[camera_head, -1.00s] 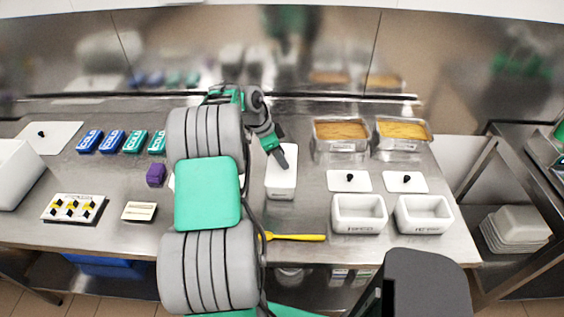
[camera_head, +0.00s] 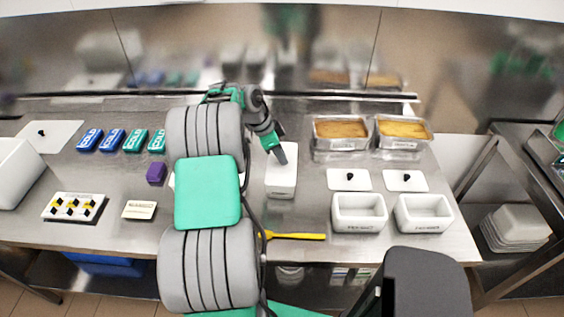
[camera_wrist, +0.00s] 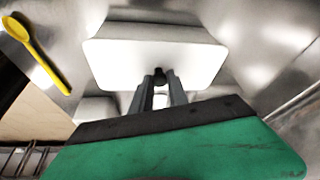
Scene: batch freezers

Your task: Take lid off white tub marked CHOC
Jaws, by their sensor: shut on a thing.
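A white tub (camera_head: 281,188) stands in the middle of the steel counter, with its white lid (camera_head: 287,160) on top. In the wrist view the flat lid (camera_wrist: 150,62) fills the upper middle, and its small black knob (camera_wrist: 159,76) sits between my fingertips. My gripper (camera_head: 281,158) reaches down onto the lid from behind my arm; in the wrist view my gripper (camera_wrist: 159,82) is shut on the knob. I cannot read a CHOC marking on this tub. Whether the lid is clear of the tub's rim cannot be told.
Two open white tubs (camera_head: 359,222) (camera_head: 424,222) stand at the right, with loose lids (camera_head: 349,180) (camera_head: 405,181) behind them. Metal pans (camera_head: 341,145) of yellow-brown food are at the back. A yellow spoon (camera_head: 296,236) lies in front. COLD packs (camera_head: 112,140) lie left.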

